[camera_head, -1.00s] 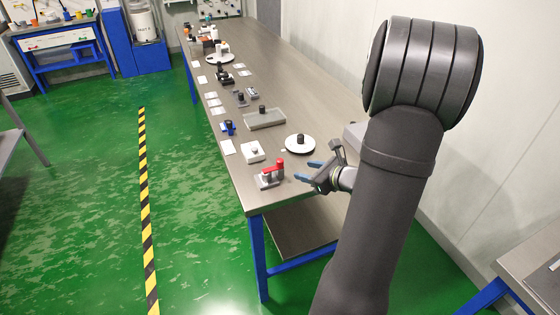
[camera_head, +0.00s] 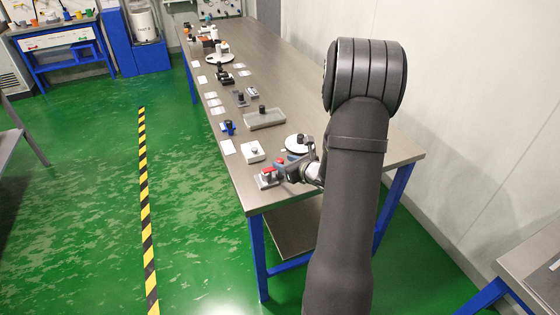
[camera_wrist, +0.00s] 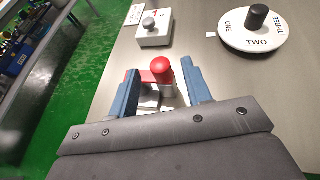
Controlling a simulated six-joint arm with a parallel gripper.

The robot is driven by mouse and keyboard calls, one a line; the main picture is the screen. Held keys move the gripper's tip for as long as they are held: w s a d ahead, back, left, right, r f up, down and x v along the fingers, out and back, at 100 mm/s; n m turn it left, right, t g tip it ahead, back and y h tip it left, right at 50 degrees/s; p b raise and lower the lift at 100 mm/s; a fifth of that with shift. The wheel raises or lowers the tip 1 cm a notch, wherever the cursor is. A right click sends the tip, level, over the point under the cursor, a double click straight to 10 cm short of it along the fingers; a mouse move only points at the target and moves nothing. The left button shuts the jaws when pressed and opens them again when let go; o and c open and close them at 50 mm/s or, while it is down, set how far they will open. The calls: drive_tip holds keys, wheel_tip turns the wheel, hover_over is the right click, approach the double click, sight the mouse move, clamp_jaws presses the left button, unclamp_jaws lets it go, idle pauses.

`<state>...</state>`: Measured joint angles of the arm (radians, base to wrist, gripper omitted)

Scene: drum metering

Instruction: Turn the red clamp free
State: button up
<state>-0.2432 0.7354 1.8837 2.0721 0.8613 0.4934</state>
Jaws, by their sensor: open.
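The red clamp (camera_head: 268,170) sits on a small grey base (camera_head: 266,182) near the front end of the long bench. In the wrist view the clamp's upright red knob (camera_wrist: 162,68) stands between the two blue fingers of my gripper (camera_wrist: 158,80), with its red arm (camera_wrist: 138,77) reaching left behind the left finger. My gripper (camera_head: 282,168) is open, with a gap between the right finger and the knob. Part of the clamp and base is hidden by the left finger in the wrist view and by the gripper in the head view.
A white box with a grey knob (camera_wrist: 154,30) stands just beyond the clamp. A white dial (camera_wrist: 256,34) marked ONE, TWO, THREE with a black knob lies to the right. Several other fixtures line the bench (camera_head: 228,75) farther back. Bare bench top lies between the clamp and dial.

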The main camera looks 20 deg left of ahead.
sight(281, 161)
drive_tip(key=shift+x, duration=1.85)
clamp_jaws()
